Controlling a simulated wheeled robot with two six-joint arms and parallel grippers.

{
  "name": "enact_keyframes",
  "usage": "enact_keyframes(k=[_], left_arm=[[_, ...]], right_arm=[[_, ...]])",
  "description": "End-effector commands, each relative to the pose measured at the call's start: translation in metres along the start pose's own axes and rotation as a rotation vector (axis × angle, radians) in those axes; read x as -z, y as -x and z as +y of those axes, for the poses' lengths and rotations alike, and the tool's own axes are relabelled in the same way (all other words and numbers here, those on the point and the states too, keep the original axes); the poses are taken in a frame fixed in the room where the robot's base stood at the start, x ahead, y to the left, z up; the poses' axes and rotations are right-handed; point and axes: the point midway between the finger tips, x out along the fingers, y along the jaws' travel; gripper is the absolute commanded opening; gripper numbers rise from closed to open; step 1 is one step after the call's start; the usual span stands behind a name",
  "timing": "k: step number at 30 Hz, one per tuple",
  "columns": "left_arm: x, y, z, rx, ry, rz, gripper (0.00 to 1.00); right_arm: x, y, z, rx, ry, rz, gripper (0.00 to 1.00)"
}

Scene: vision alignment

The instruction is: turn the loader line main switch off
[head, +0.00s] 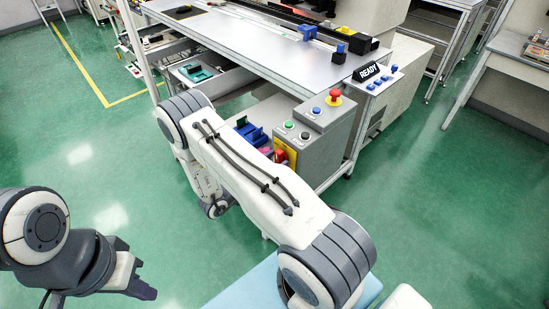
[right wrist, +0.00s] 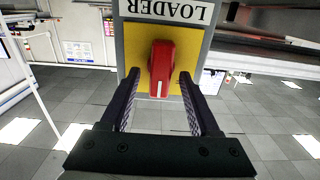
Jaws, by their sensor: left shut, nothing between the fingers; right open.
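The loader main switch is a red rotary handle (right wrist: 162,60) on a yellow plate (right wrist: 194,48), under a LOADER label that appears upside down in the right wrist view. A white line runs along the handle, which stands upright in that view. My right gripper (right wrist: 159,77) is open, one finger on each side of the handle; I cannot tell whether they touch it. In the head view the red switch (head: 280,156) and yellow plate (head: 291,154) show partly past my right arm, which hides my right gripper. My left gripper (head: 146,291) is shut and empty, low at the left.
The grey control box (head: 325,123) carries a red mushroom button (head: 335,96) and blue, green and black buttons. The workbench (head: 270,50) is behind. Green floor at the left is open.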

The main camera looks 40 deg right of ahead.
Motion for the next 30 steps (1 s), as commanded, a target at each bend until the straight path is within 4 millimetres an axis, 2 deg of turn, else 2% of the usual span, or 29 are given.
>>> enact_keyframes(k=[3, 11, 15, 16, 19, 30], left_arm=[[0.0001, 0.0018, 0.0001, 0.0, 0.0, 0.0, 0.0], [0.0, 0.0014, 0.0001, 0.0, 0.0, 0.0, 0.0], [0.0, 0.0015, 0.0001, 0.0, 0.0, 0.0, 0.0], [0.0, 0.0015, 0.0001, 0.0, 0.0, 0.0, 0.0], [0.0001, 0.0015, 0.0001, 0.0, 0.0, 0.0, 0.0], [0.0, 0.0004, 0.0, 0.0, 0.0, 0.0, 0.0]], right_arm=[[0.0003, -0.006, 0.0001, -0.001, -0.001, 0.0, 0.62], [-0.0003, -0.0066, -0.0002, 0.001, -0.001, 0.0, 0.62], [-0.0003, -0.0064, -0.0003, 0.001, -0.001, -0.001, 0.09], [-0.0003, -0.0064, -0.0003, 0.001, -0.001, -0.001, 0.0], [-0.0003, -0.0019, -0.0011, 0.003, -0.001, -0.001, 0.0], [-0.0005, -0.0067, -0.0007, 0.001, 0.082, 0.0, 0.0]])
